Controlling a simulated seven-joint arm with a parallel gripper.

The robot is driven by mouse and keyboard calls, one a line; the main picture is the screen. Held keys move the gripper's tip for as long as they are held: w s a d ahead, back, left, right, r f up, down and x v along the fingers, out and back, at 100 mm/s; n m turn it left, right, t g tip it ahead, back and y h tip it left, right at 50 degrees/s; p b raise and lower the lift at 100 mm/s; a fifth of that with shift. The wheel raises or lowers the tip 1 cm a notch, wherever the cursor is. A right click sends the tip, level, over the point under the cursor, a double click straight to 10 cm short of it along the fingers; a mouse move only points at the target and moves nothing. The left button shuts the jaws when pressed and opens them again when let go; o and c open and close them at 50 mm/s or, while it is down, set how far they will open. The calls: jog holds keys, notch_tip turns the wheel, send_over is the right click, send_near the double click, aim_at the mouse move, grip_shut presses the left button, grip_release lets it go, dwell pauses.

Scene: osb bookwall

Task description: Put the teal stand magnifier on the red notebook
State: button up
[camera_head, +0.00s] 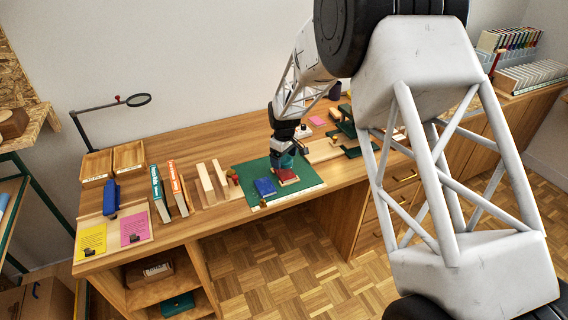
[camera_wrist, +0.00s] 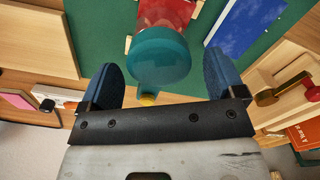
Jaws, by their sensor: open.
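The teal stand magnifier (camera_wrist: 160,58) is centred in the wrist view, its round teal top facing my camera. It also shows below my gripper in the head view (camera_head: 287,161). Red shows past its top, seemingly through its lower part. The red notebook (camera_head: 288,177) lies on the green mat under the magnifier, partly hidden by it. The magnifier appears to stand on the notebook, though its foot is not clearly visible. My gripper (camera_wrist: 161,68) is open, with a blue finger on each side of the teal top and visible gaps between.
A blue notebook (camera_head: 264,187) lies beside the red one on the green mat (camera_head: 310,188). Wooden bookends (camera_head: 206,184) and upright books (camera_head: 178,188) stand to the left. A lamp magnifier (camera_head: 138,100) rises at the back left.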

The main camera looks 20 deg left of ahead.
aim_at(285, 159)
notch_tip(285, 159, up, 8)
jog(key=shift+r, duration=0.15)
dwell(0.3)
dwell(0.8)
jog(key=shift+d+r, duration=0.1)
jog(key=shift+r, duration=0.05)
jog(key=s+d+r+m, duration=0.2)
jog(key=s+d+r, duration=0.35)
jog(key=d, duration=0.45)
jog(key=s+d+r+m+t, duration=0.1)
jog(key=s+d+r+m, duration=0.25)
jog(key=d+r, duration=0.45)
jog(key=s+d+r+m, duration=0.1)
jog(key=s+d+r, duration=0.45)
jog(key=d, duration=0.55)
jog(key=s+d+m, duration=0.2)
jog(key=s+d, duration=0.4)
jog(key=s, duration=0.4)
jog(key=s+d+m+t, duration=0.1)
jog(key=s+d+m, duration=0.2)
jog(key=s+d, duration=0.4)
jog(key=s+d+m, duration=0.3)
jog(key=s+d, duration=0.3)
jog(key=s, duration=0.7)
jog(key=shift+d+r+t, duration=0.15)
jog(key=shift+r+t, duration=0.15)
jog(key=shift+r, duration=0.1)
